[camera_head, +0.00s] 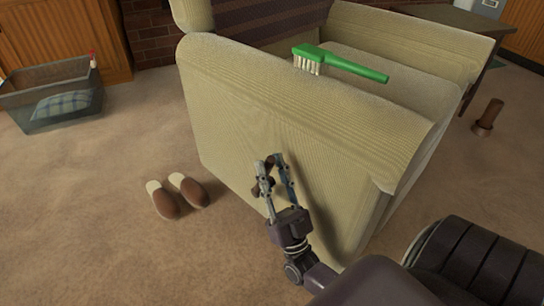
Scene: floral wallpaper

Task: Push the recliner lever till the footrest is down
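The recliner (235,112) is a large beige armchair seen from its side, and its broad side panel faces me. A small brown part, probably the lever (256,189), shows on that panel, partly covered by my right gripper. My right gripper (269,160) is at the panel with its fingers pointing up, in front of or around the brown part. I cannot tell whether it touches it or how far apart the fingertips are. The front of the chair is at the right, and the footrest's position is not clear. My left gripper is out of view.
A green brush (345,65) lies on the near armrest. Brown slippers (163,200) stand on the carpet left of the chair. A glassy bin (40,118) with a plaid cushion is at the far left. A brown cylindrical object (488,116) and a table (450,18) are at the right.

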